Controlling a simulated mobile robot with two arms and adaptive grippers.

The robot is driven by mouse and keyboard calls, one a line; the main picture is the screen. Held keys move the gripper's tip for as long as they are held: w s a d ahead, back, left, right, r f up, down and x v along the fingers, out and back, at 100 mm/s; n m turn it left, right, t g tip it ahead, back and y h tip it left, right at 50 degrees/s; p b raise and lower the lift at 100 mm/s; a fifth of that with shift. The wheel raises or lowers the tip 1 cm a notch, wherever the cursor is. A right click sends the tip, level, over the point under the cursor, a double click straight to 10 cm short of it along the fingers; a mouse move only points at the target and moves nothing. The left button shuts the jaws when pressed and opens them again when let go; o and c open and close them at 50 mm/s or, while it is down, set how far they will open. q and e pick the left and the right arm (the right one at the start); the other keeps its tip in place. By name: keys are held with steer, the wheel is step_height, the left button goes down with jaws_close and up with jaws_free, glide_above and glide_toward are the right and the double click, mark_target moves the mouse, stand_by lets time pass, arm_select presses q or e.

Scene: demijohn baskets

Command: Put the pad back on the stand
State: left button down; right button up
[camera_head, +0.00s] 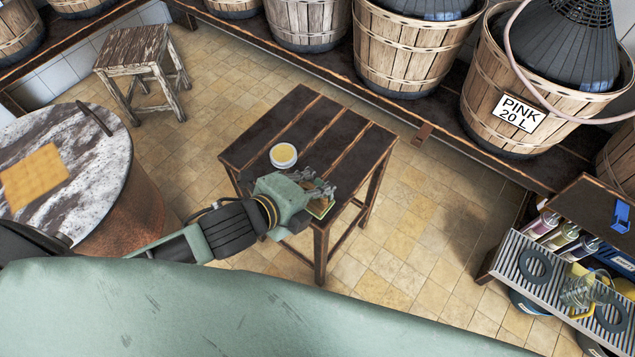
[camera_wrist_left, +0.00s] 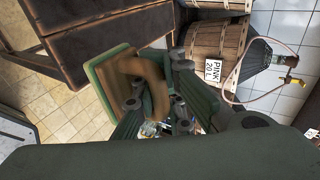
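The pad (camera_wrist_left: 104,76), a flat board with a green and yellowish edge and a curved brown handle, is in the left wrist view. In the head view only a strip of the pad (camera_head: 320,208) shows below my left gripper (camera_head: 322,191). My left gripper's fingers (camera_wrist_left: 160,92) are closed around the handle, in part hidden by it. The pad is at the front right edge of a dark, slatted wooden table (camera_head: 300,125); I cannot tell whether it touches the top. No separate stand is clearly recognisable. My right gripper is not in view.
A round tin (camera_head: 283,155) stands on the dark table, near the gripper. A round marble-topped table (camera_head: 85,165) at left bears a yellow cloth (camera_head: 35,178) and a dark stick. A ribbed metal tray (camera_head: 520,262) with glassware is at right.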

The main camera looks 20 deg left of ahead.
arm_select(q)
steer(key=w+a+f, duration=0.1)
steer(key=w+f, duration=0.1)
steer(key=w, duration=0.1)
steer(key=w+f, duration=0.2)
steer(key=w, duration=0.2)
steer(key=w+a+f, duration=0.1)
steer(key=w+f, duration=0.1)
steer(key=w, duration=0.1)
steer(key=shift+w+a+f, duration=0.15)
steer(key=shift+w+a, duration=0.15)
step_height(320, 180, down, 4)
steer(key=shift+f, duration=0.1)
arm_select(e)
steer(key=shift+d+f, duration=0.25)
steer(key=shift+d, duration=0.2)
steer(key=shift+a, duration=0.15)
arm_select(q)
steer(key=shift+f+b, duration=0.15)
steer(key=shift+b, duration=0.15)
steer(key=c, duration=1.9)
jaws_free()
steer(key=shift+o, duration=0.4)
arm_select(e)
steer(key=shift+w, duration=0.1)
